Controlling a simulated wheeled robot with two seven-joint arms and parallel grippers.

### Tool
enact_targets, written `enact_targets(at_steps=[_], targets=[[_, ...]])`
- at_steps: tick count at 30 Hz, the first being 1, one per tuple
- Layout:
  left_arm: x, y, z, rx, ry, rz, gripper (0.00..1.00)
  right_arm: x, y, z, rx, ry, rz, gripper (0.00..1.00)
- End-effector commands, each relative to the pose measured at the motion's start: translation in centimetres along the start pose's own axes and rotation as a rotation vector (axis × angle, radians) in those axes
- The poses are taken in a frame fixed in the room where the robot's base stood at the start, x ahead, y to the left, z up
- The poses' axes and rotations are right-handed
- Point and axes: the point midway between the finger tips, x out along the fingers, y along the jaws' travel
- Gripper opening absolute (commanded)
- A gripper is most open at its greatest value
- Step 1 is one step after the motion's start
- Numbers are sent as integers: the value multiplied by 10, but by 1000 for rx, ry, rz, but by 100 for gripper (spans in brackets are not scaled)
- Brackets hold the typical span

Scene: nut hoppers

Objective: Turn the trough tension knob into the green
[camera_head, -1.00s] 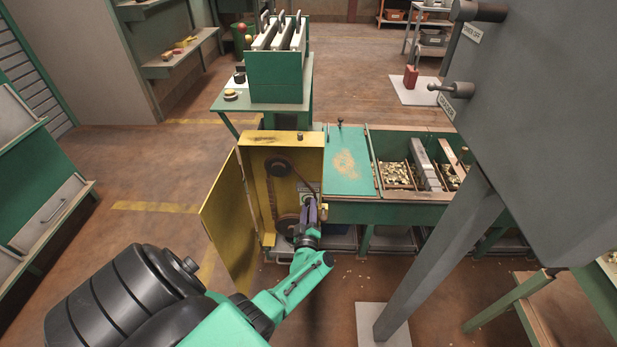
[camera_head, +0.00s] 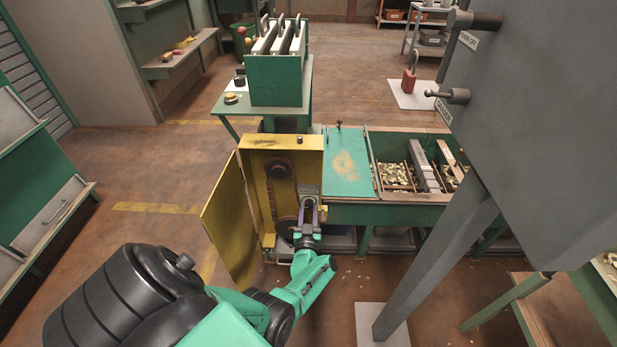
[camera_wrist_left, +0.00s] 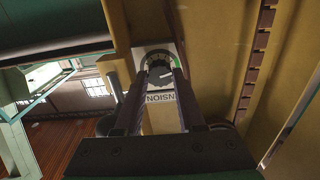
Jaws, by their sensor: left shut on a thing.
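The tension knob (camera_wrist_left: 161,75) is a dark round dial with a light pointer line, on a pale plate. Part of a green band shows at the dial's rim. My left gripper (camera_head: 309,197) reaches into the open yellow cabinet (camera_head: 262,150). Its two fingers lie on either side of the knob in the left wrist view and are shut on it. In the head view the gripper hides the knob. My right gripper is not in view.
The yellow cabinet door (camera_head: 230,215) stands open to the left of my arm. A belt and pulleys (camera_head: 278,170) are inside the cabinet. The green trough (camera_head: 400,213) with nuts stands to the right. A grey hopper (camera_head: 550,130) on legs fills the right side.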

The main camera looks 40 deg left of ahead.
Motion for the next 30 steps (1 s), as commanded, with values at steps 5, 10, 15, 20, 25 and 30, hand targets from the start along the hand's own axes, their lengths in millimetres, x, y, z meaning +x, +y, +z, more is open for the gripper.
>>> enact_targets(at_steps=[5,10,15,20,25,30], targets=[[-1,1,2,62,-5,1,0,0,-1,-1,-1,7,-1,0],[-1,1,1,91,-3,1,0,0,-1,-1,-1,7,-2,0],[-1,1,1,96,-3,1,0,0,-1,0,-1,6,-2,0],[-1,1,1,96,-3,1,0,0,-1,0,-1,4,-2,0],[-1,1,1,95,-2,1,51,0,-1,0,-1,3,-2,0],[0,1,0,92,-1,2,51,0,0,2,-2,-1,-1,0]])
